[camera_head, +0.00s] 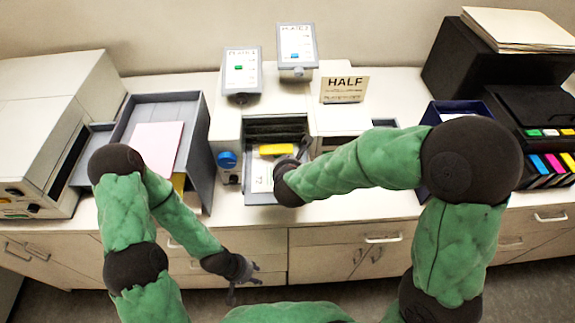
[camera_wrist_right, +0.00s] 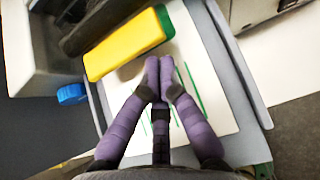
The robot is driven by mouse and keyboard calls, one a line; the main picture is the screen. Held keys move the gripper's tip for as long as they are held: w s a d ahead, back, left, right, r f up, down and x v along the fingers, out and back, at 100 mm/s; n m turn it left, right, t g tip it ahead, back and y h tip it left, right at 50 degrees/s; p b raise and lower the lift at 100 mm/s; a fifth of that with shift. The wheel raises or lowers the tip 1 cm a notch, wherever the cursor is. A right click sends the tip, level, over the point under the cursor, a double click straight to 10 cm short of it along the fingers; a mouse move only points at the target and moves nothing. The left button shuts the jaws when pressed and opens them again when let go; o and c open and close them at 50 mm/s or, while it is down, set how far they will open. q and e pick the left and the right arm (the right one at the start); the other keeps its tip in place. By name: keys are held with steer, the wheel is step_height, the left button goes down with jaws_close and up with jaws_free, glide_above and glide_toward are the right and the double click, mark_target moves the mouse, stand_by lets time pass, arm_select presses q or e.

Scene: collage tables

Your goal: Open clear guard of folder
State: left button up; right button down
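The folder (camera_head: 227,125) is the pale machine at the middle of the counter, with a blue knob (camera_head: 227,160), a dark slot and a yellow bar (camera_head: 277,149) over a sheet in its grey tray. I cannot make out the clear guard. In the right wrist view, the yellow bar (camera_wrist_right: 125,45) has a green end and lies just beyond my right gripper (camera_wrist_right: 160,68). Its purple fingertips are together over the white sheet (camera_wrist_right: 205,85); nothing is seen between them. In the head view, its wrist covers the tray's right side. My left gripper (camera_head: 243,278) hangs open and empty before the drawers.
A grey tray (camera_head: 197,150) with pink paper stands left of the folder. A HALF sign (camera_head: 344,88) and two labelled panels stand behind. A dark blue tray (camera_head: 437,112) and a black machine (camera_head: 530,110) with coloured cartridges are at right. Drawers line the counter front.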

steer(key=shift+x, duration=0.9)
arm_select(q)
steer(key=shift+r, duration=0.2)
arm_select(e)
steer(key=shift+r, duration=0.1)
